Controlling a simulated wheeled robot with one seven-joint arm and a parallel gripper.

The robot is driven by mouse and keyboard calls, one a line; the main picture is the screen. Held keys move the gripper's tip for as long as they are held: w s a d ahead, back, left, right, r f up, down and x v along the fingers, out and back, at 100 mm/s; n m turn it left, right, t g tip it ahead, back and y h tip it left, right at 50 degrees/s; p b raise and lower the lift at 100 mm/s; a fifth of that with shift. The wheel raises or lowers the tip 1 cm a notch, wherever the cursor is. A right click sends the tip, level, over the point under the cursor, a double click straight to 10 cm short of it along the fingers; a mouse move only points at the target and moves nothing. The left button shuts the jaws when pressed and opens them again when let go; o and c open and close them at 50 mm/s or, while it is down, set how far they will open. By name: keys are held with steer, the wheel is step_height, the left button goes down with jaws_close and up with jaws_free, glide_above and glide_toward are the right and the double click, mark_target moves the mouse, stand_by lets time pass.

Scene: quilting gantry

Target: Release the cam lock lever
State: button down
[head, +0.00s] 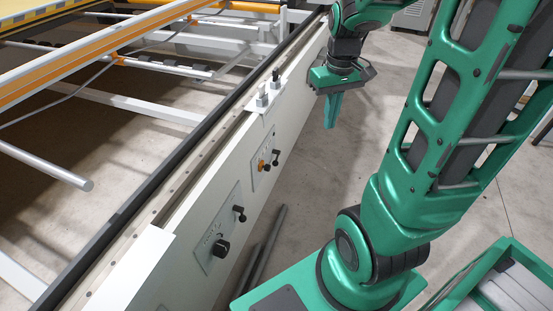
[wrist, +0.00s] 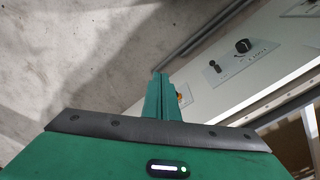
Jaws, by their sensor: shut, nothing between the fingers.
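My gripper (head: 332,112) is green and shut, with nothing held. Its fingers point down in the open air to the right of the white beam (head: 205,190), apart from it. On the beam's side, a plate (head: 256,178) carries an orange knob (head: 262,165) and a small black lever (head: 276,156). A nearer plate carries a black lever (head: 239,212) and a round black knob (head: 221,248). I cannot tell for certain which is the cam lock lever. In the wrist view the shut fingers (wrist: 158,82) partly hide an orange part (wrist: 181,98); a black lever (wrist: 214,66) and round knob (wrist: 242,46) show beyond.
Two small upright fittings (head: 269,88) stand on a white bracket on the beam's top. Grey bars (head: 267,248) lie on the floor beside the beam. A frame of rails (head: 110,60) fills the left.

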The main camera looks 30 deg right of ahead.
steer(key=w+d+f+n, duration=0.3)
steer(key=w+f, duration=0.2)
steer(key=w, duration=0.5)
steer(key=n+t+y, duration=0.1)
steer(key=n+t, duration=0.1)
steer(key=n, duration=0.5)
glide_above(276, 161)
steer(key=s+d, duration=0.1)
steer(key=s, duration=0.2)
steer(key=s+d+f+x, duration=0.1)
steer(key=s+x, duration=0.2)
steer(key=x, duration=0.9)
steer(key=s+x, duration=0.2)
steer(key=x, duration=1.1)
steer(key=shift+s+d, duration=0.2)
steer(key=x, duration=1.3)
steer(key=shift+s+a+f, duration=0.1)
steer(key=shift+a+f, duration=0.1)
steer(key=shift+f, duration=0.25)
